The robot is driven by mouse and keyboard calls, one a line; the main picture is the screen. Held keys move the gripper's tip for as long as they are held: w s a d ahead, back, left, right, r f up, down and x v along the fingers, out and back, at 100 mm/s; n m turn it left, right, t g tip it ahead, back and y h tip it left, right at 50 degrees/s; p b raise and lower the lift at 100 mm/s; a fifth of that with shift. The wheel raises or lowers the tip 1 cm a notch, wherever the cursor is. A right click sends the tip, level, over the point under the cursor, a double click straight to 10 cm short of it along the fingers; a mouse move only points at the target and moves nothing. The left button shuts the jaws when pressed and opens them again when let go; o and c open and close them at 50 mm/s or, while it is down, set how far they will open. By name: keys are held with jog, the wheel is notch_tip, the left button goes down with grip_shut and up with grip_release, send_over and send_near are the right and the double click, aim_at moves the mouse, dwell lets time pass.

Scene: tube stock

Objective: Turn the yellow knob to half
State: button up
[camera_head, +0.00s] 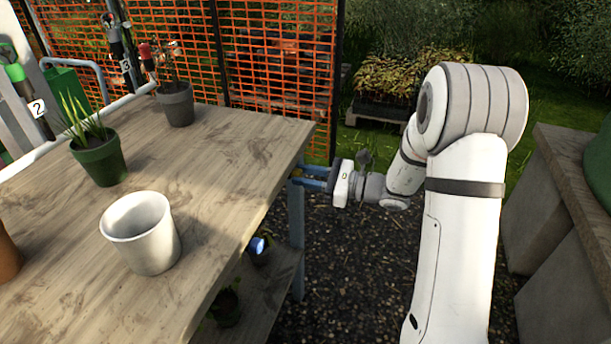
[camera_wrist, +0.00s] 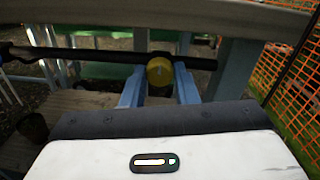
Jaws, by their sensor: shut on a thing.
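The yellow knob (camera_wrist: 159,72) shows in the wrist view on a dark horizontal pipe (camera_wrist: 110,56) under the table edge. My gripper (camera_wrist: 159,88) has its two blue fingers on either side of the knob, shut on it. The knob's lower part and any setting marks cannot be made out. In the head view, my gripper (camera_head: 312,178) reaches in from the right at the table's far right corner, just under the top. The knob is hidden there by the table.
The wooden table (camera_head: 225,165) carries a white pot (camera_head: 142,235), a green pot with a plant (camera_head: 100,160) and a grey pot (camera_head: 176,104). A blue-grey table leg (camera_head: 297,240) stands close by my gripper. Orange mesh (camera_head: 275,60) is behind. Gravel (camera_head: 350,270) lies open below my arm.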

jog(key=shift+a, duration=0.2)
jog(key=shift+c, duration=0.5)
jog(key=shift+d, duration=0.15)
jog(key=shift+r+p, duration=0.1)
jog(key=shift+p, duration=0.25)
jog(key=shift+r+m+p, duration=0.1)
jog(key=shift+m+p, duration=0.2)
jog(key=shift+p, duration=0.05)
jog(key=m+p, duration=0.2)
jog(key=p, duration=0.1)
jog(key=shift+r, duration=0.1)
jog(key=m+p, duration=0.5)
jog(key=p, duration=0.2)
jog(key=shift+m, duration=0.3)
jog(key=m+p, duration=0.5)
jog(key=p, duration=0.1)
jog(key=shift+m+t, duration=0.3)
jog(key=shift+t, duration=0.1)
jog(key=m+p, duration=0.1)
jog(key=m, duration=0.1)
jog(key=m+p, duration=0.2)
jog(key=shift+f, duration=0.3)
jog(key=shift+m, duration=0.4)
